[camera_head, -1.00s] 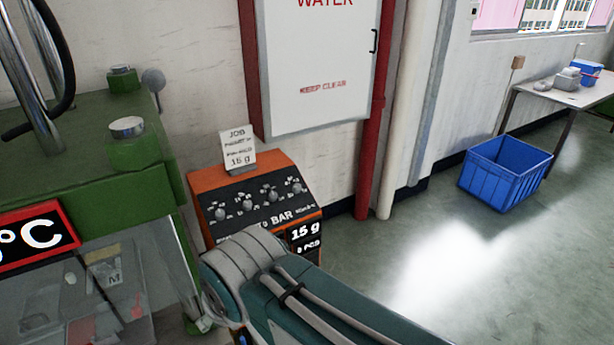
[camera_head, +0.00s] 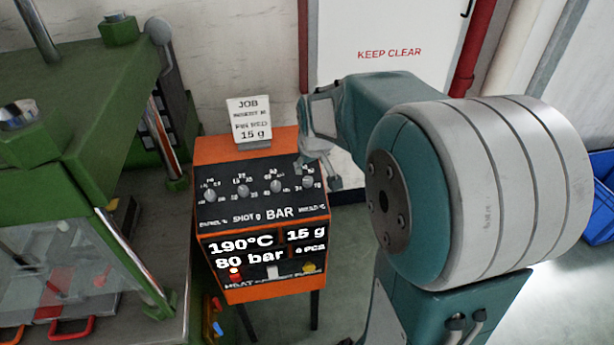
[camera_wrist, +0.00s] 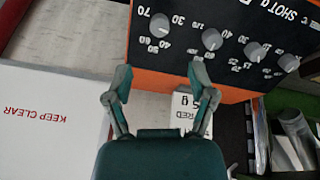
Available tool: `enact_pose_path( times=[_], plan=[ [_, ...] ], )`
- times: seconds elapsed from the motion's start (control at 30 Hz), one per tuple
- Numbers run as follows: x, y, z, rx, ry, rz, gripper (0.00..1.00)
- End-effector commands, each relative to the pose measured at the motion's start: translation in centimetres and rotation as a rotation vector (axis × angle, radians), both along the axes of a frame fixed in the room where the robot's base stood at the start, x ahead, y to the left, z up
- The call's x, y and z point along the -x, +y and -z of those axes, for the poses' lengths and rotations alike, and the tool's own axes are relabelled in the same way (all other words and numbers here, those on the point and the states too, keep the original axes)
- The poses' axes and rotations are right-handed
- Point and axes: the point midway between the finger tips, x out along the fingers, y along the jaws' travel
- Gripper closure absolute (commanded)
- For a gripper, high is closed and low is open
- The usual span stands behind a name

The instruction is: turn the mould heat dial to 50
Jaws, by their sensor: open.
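The orange control box (camera_head: 285,292) has a dark sloped panel with a row of grey dials. The mould heat dial (camera_head: 308,182) is the rightmost dial in the head view, above a partly legible mould label. In the wrist view the same dial (camera_wrist: 160,26) is at the upper left, with numbers from 30 to 70 around it; its pointer direction is unclear. My gripper (camera_head: 320,172) is open and empty beside the panel's right end. In the wrist view its two fingers (camera_wrist: 162,74) are spread, apart from the dial.
Several other dials (camera_head: 243,190) sit close along the panel. A job card (camera_head: 248,122) stands on the box top. The lit display (camera_head: 240,246) reads 190°C, 80 bar and 15 g.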

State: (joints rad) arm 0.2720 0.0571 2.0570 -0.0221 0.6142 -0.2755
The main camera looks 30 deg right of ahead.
Motion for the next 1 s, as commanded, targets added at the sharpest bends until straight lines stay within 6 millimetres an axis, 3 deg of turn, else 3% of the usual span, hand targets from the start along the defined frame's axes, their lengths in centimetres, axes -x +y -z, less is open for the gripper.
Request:
enact_pose_path(
  times=[0.5,0.67,0.93,0.97,1.0],
  plan=[
    [-3.2,-1.8,8.2,-0.010,0.005,0.002,0.28],
    [-3.7,-1.8,9.3,-0.008,0.002,0.001,0.28],
    [-3.8,-1.8,9.5,-0.008,0.002,0.001,0.28],
    [-3.8,-1.8,9.5,-0.008,0.002,0.001,0.32],
    [-3.8,-1.8,9.5,-0.008,0.002,0.001,0.50]
  ],
)
